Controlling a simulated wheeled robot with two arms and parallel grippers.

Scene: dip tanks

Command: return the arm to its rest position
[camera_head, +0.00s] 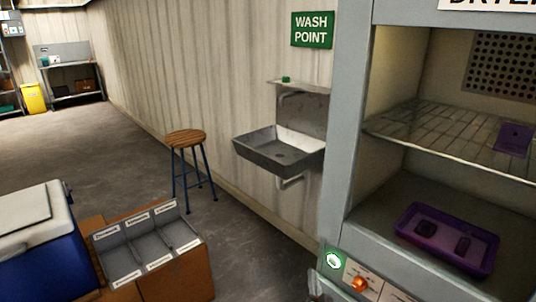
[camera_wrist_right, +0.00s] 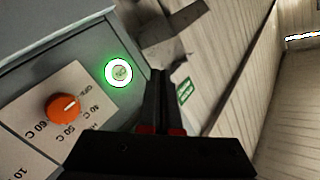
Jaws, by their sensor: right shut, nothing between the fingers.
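My right gripper (camera_wrist_right: 158,76) is shut and empty in the wrist view. Its fingers are beside the green-lit round button (camera_wrist_right: 119,72) on the dryer's control panel, with a gap between them in the picture. In the head view only a small grey part of the right gripper (camera_head: 314,280) shows at the bottom edge, left of the lit button (camera_head: 334,261). My left gripper is not in view.
The dryer (camera_head: 347,130) stands open at right, with a purple tray (camera_head: 406,233) holding dark pieces and a wire shelf (camera_head: 440,139) above. An orange knob (camera_head: 359,284) is beside the button. A sink (camera_head: 277,150), stool (camera_head: 186,139) and sectioned box (camera_head: 181,272) stand left.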

